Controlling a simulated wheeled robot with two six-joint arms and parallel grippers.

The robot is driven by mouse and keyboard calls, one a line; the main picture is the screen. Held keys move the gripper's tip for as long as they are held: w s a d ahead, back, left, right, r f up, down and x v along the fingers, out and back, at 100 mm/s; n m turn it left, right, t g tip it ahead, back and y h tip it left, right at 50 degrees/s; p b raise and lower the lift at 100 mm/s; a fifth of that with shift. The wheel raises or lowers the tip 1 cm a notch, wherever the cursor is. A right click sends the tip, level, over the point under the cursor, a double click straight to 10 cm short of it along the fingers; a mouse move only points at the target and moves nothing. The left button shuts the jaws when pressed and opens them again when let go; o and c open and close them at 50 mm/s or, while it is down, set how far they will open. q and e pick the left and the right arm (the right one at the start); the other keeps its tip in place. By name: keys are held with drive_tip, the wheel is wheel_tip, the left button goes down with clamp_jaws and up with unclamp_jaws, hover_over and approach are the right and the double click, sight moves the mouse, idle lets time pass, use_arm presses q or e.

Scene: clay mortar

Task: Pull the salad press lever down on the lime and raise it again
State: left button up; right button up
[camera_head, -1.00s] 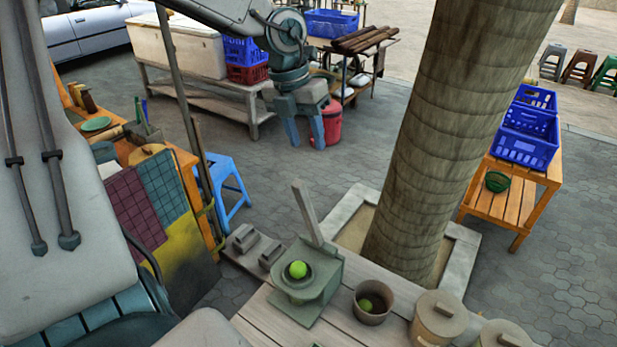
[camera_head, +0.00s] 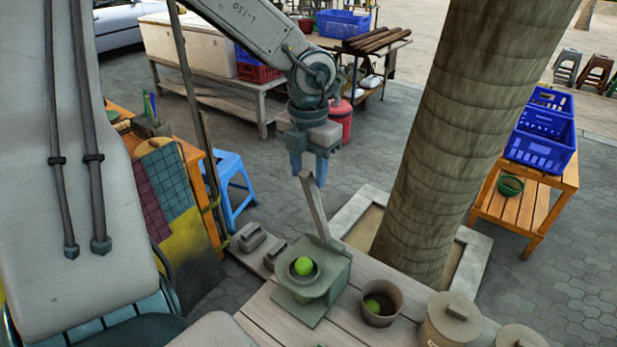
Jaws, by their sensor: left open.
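The grey-green salad press (camera_head: 318,298) stands on the slatted wooden table. The green lime (camera_head: 303,266) sits in the round cup of the press. The press lever (camera_head: 314,207) is raised, leaning up and slightly left from the back of the press. My left gripper (camera_head: 308,168) comes in from the top left, pointing down, with its blue fingers open. In the picture its fingers are right at the lever's upper end; I cannot tell whether they touch it or straddle it. My right gripper is not in view.
A brown pot (camera_head: 381,303) with something green inside and a lidded jar (camera_head: 449,320) stand right of the press. Grey blocks (camera_head: 251,237) lie to its left. A thick tree trunk (camera_head: 436,140) rises behind the table. A blue stool (camera_head: 229,188) stands at left.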

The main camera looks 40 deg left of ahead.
use_arm(q)
drive_tip(key=shift+f, duration=1)
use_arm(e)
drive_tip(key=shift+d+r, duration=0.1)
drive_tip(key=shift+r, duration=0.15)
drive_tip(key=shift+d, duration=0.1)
use_arm(q)
clamp_jaws()
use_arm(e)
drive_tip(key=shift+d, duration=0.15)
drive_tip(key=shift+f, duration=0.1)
